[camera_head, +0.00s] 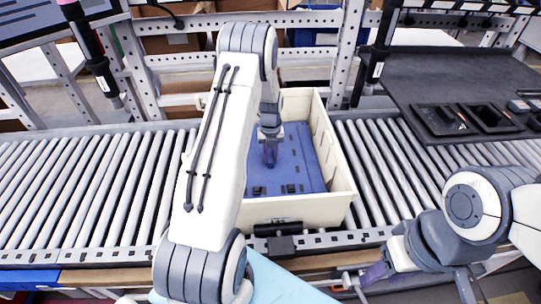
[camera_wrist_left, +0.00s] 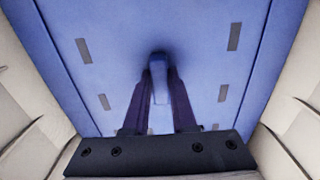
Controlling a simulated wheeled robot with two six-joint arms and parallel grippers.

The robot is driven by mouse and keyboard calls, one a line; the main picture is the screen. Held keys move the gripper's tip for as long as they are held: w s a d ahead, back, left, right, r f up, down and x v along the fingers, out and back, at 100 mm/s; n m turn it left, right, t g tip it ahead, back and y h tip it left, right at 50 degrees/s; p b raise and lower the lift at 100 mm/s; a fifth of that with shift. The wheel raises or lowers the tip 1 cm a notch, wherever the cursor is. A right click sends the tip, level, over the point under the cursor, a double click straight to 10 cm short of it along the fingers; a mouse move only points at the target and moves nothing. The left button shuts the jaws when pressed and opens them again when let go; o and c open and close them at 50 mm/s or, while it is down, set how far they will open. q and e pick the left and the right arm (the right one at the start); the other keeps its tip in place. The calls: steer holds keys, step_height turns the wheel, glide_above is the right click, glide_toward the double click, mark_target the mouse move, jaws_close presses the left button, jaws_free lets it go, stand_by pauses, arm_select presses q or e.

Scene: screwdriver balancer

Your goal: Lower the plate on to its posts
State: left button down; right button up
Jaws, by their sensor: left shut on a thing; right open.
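The blue plate (camera_head: 300,150) lies inside the cream crate (camera_head: 333,150), with several small dark slots in its face. It also fills most of the left wrist view (camera_wrist_left: 195,45). My left gripper (camera_head: 270,160) reaches down into the crate and is shut on an upright blue handle (camera_wrist_left: 159,88) at the middle of the plate. My left arm hides the plate's left part in the head view. I see no posts, and I cannot tell how high the plate sits above them. My right gripper (camera_head: 376,274) is open and empty, outside the crate at the lower right.
The crate stands on a roller conveyor (camera_head: 85,185) that runs left and right. Its walls rise close around the plate. A dark tray shelf (camera_head: 440,75) is at the upper right. Hanging tools (camera_head: 98,65) are at the upper left. The rollers left of my arm are clear.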

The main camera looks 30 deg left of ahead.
arm_select(q)
steer(key=shift+f, duration=0.4)
stand_by(0.7)
steer(key=shift+w, duration=0.1)
stand_by(0.5)
steer(key=c, duration=0.7)
jaws_free()
steer(key=shift+o, duration=0.3)
steer(key=shift+b, duration=0.3)
step_height(320, 180, up, 10)
steer(key=shift+r+b, duration=0.2)
steer(key=shift+b, duration=0.45)
